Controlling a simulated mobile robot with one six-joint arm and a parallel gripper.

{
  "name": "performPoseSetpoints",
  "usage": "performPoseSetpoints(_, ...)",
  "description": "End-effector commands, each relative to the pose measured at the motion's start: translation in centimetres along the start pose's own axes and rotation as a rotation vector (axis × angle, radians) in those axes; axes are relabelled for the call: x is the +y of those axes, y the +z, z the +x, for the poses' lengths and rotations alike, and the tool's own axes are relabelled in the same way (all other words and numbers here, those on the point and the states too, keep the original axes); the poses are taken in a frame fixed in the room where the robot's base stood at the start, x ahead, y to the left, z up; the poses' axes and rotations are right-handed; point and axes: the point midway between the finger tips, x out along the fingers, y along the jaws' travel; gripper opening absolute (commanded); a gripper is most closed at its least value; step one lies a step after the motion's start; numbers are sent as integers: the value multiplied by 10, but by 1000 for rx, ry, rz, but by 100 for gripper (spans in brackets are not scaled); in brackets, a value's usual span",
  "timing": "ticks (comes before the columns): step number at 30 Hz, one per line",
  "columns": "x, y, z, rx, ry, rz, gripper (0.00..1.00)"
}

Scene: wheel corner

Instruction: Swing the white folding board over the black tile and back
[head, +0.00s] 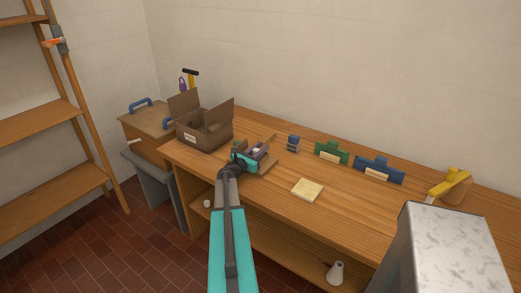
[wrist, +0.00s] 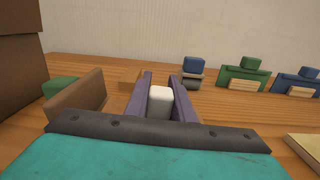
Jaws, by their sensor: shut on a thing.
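My gripper (head: 259,152) is over the left part of the wooden bench, with its purple fingers shut on a small white block (wrist: 160,102). The block's rounded top shows between the fingers in the wrist view; its lower part is hidden. Brown wooden pieces stand around the gripper, one of them (wrist: 85,98) to the left of the fingers. I cannot tell whether the white block is joined to them. No white folding board or black tile can be made out. A pale cream square (head: 307,189) lies on the bench to the right of the gripper.
An open cardboard box (head: 205,128) stands close on the left. A blue-topped block (head: 293,143), a green holder (head: 331,152) and a blue holder (head: 379,169) line the back. A yellow-handled tool (head: 449,182) is at the right. The bench's middle front is mostly clear.

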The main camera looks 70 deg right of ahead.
Motion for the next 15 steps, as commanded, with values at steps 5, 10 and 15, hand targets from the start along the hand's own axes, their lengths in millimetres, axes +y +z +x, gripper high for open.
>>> performPoseSetpoints(5,1,1,0,-1,3,1,41)
performPoseSetpoints(10,1,1,0,-1,2,1,41)
performPoseSetpoints(15,0,0,-1,-1,1,1,41)
